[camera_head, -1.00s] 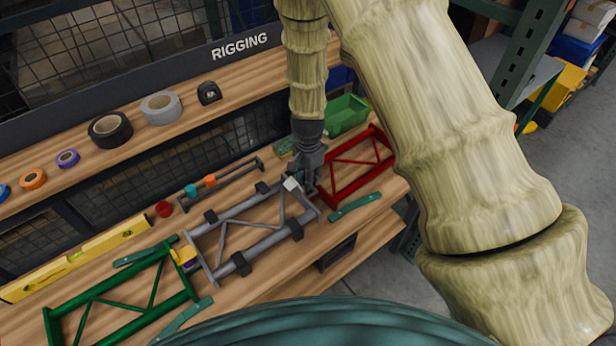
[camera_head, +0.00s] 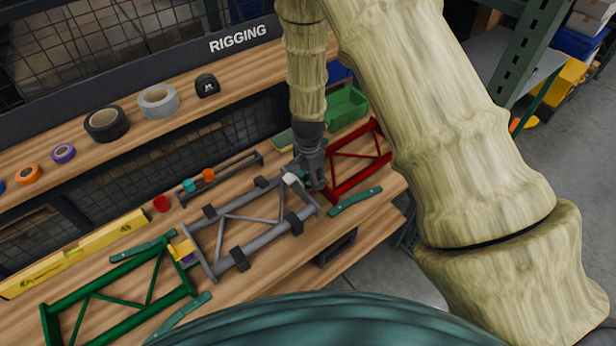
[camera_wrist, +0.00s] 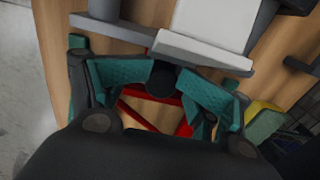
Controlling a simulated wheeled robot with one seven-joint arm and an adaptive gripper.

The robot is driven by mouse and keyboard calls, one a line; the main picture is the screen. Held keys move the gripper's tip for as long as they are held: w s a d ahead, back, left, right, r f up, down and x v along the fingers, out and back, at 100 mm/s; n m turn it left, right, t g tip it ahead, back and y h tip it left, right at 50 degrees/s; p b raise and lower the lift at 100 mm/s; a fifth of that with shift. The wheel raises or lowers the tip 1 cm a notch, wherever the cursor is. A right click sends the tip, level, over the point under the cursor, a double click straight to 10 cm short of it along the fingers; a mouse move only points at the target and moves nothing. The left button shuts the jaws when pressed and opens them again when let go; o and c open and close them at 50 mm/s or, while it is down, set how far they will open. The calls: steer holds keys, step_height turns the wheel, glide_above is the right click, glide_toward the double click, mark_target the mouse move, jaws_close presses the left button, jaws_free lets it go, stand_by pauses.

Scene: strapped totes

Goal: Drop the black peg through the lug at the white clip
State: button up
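The grey truss frame (camera_head: 240,260) lies on the wooden bench between the green frame and the red frame. The white clip (camera_head: 291,179) sits at its right end and shows large in the wrist view (camera_wrist: 205,50). My gripper (camera_head: 314,178) is at that end, right beside the white clip. In the wrist view its teal finger pads (camera_wrist: 163,80) close on the round end of the black peg (camera_wrist: 161,78), next to a grey plate below the clip. The lug's hole and the peg's lower end are hidden, so I cannot tell whether the peg is inside it.
The red frame (camera_head: 337,193) lies just right of my gripper, the green frame (camera_head: 66,301) at left by a yellow clip (camera_head: 183,250). A rack with teal and orange pieces (camera_head: 209,175), a yellow level (camera_head: 75,250) and a green bin (camera_head: 347,104) stand behind. Tape rolls line the shelf.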

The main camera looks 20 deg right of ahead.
steer(key=shift+o, duration=1.1)
steer(key=shift+a, duration=0.1)
steer(key=shift+w+r, duration=0.1)
steer(key=shift+r, duration=0.05)
steer(key=shift+a, duration=0.1)
steer(key=shift+w+r, duration=0.1)
steer(key=shift+r, duration=0.05)
steer(key=shift+r, duration=0.25)
step_height(320, 180, up, 11)
steer(key=shift+r, duration=0.15)
